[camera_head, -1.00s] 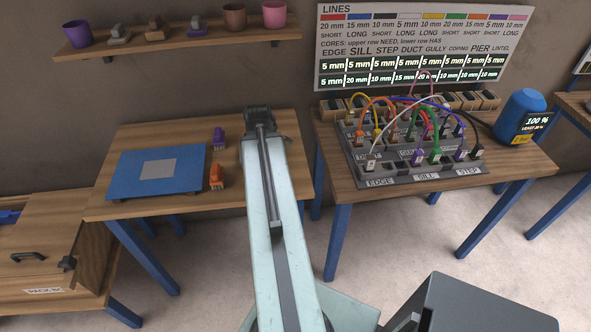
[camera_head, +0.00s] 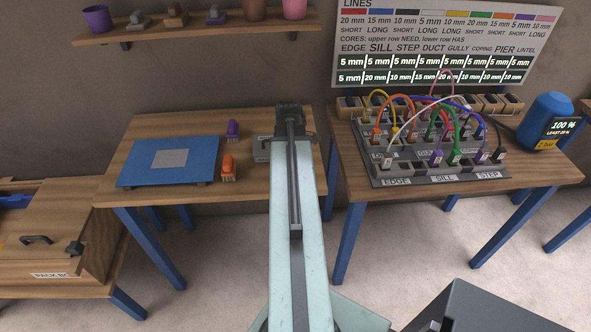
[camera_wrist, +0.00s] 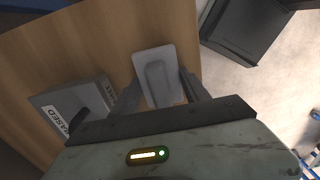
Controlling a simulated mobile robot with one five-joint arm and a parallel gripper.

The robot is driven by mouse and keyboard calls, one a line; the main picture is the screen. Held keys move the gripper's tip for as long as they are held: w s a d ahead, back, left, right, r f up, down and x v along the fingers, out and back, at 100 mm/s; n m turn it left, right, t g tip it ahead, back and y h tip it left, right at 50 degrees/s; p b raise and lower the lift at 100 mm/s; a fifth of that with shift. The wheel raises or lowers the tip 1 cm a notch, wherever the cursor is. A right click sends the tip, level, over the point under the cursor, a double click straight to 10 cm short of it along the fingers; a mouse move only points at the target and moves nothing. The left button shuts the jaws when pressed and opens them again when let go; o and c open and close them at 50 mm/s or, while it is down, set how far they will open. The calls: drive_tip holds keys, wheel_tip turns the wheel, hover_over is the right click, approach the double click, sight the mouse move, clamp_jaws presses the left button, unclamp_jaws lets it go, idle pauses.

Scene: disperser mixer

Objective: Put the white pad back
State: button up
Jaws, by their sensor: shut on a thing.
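A light grey-white pad (camera_wrist: 168,56) with a raised grip lies between the fingers of my gripper (camera_wrist: 160,88) in the wrist view. My gripper is shut on its grip. The pad shows over the wooden table top; whether it touches the wood I cannot tell. In the head view my arm hides the fingers and the pad. The shelf (camera_head: 200,28) at the upper left holds a grey pad (camera_head: 138,18), a brown pad (camera_head: 172,16) and a purple-grey pad (camera_head: 215,15).
A grey labelled box (camera_wrist: 75,100) is beside my gripper, on the left table (camera_head: 245,185). That table also holds a blue board (camera_head: 135,175), a purple brush-like thing (camera_head: 233,130) and an orange one (camera_head: 228,168). The right table carries a cabled panel (camera_head: 400,180).

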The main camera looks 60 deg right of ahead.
drive_tip(key=shift+f, duration=0.2)
drive_tip(key=o, duration=1.2)
drive_tip(key=shift+r, duration=0.1)
drive_tip(key=shift+s, duration=0.1)
wheel_tip(320, 180, up, 12)
drive_tip(key=p, duration=1.2)
drive_tip(key=shift+r, duration=0.25)
